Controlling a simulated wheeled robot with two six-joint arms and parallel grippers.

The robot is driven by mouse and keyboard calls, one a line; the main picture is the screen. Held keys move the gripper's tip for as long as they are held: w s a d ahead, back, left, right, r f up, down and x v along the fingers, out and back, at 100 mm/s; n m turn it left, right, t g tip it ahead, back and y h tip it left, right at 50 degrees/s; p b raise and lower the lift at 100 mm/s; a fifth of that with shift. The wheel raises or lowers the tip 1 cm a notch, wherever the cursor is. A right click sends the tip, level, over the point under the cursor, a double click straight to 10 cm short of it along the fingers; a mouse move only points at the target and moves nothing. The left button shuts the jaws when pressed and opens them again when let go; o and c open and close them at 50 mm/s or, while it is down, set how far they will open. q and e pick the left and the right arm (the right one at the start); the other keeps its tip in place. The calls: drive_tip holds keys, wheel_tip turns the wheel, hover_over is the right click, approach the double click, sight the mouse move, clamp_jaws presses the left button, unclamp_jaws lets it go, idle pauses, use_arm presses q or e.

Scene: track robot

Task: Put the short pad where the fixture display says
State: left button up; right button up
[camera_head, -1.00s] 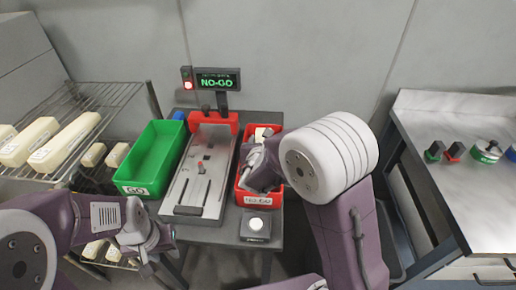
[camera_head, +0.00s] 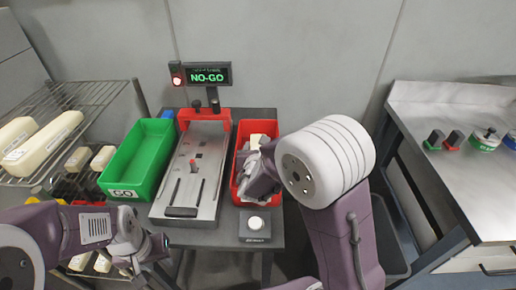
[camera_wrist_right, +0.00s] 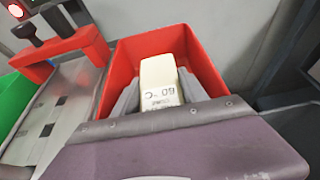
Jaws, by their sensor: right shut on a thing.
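The fixture display (camera_head: 207,74) reads NO-GO in green, with a red lamp lit beside it. The short pad (camera_wrist_right: 160,80) is a cream block with dark printing, held between the fingers of my right gripper (camera_wrist_right: 158,92). In the head view the pad (camera_head: 259,140) shows inside the red bin (camera_head: 237,172), partly hidden by my right arm. The right wrist view shows the red bin's walls (camera_wrist_right: 118,68) around the pad; whether it touches the floor I cannot tell. My left gripper (camera_head: 150,262) is low at the left, away from the bins; its fingers are unclear.
The metal fixture (camera_head: 190,175) with a red clamp stands between the green GO bin (camera_head: 140,160) and the red bin. A push button box (camera_head: 255,224) sits in front. A wire rack (camera_head: 70,115) with cream blocks is left; a metal bench (camera_head: 460,150) is right.

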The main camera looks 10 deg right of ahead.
drive_tip(key=o, duration=1.3)
drive_tip(key=shift+o, duration=0.2)
drive_tip(key=shift+r+p, duration=0.7)
drive_tip(key=shift+p, duration=0.15)
drive_tip(key=shift+s+a+r, duration=0.15)
drive_tip(key=shift+s+r, duration=0.05)
drive_tip(key=b+v, duration=0.2)
drive_tip(key=v, duration=0.9)
drive_tip(key=shift+s, duration=0.25)
drive_tip(key=shift+f, duration=0.1)
